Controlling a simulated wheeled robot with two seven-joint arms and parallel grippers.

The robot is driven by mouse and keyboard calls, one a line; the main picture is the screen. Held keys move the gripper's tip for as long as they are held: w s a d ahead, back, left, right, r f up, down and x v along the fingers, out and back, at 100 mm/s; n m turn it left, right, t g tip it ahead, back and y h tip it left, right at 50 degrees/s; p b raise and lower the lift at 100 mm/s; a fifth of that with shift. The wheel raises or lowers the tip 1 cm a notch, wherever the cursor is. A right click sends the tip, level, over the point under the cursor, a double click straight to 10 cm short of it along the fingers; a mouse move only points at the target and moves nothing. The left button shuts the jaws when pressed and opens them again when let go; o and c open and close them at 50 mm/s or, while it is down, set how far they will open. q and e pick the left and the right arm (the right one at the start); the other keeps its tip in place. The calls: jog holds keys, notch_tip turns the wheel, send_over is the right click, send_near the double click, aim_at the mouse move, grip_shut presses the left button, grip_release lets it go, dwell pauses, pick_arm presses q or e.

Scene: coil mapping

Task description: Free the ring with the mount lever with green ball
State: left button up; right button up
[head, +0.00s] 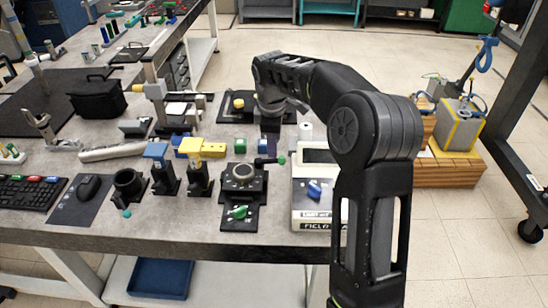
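A dark mount (243,195) stands near the table's front edge, in the middle of the head view. A ring (243,173) sits on top of it. A lever with a green ball (280,160) sticks out from the mount to the right. A green knob (238,212) sits on the mount's front plate. My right gripper (270,128) hangs pointing down behind the mount, apart from the green ball. Its fingers are dark and small, so I cannot tell whether they are open. My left gripper is not in view.
Left of the mount stand yellow-topped (201,150) and blue-topped (158,152) posts, and a black round holder (128,184) with a teal ball. A white instrument (312,195) stands close on the right. A black pad with a yellow knob (238,103) lies behind.

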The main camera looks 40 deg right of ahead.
aim_at(274, 160)
jog(key=f, duration=0.4)
jog(key=w+d+f, duration=0.1)
jog(key=f, duration=0.1)
jog(key=shift+f+p, duration=0.4)
jog(key=shift+c, duration=0.3)
grip_shut()
dwell(0.7)
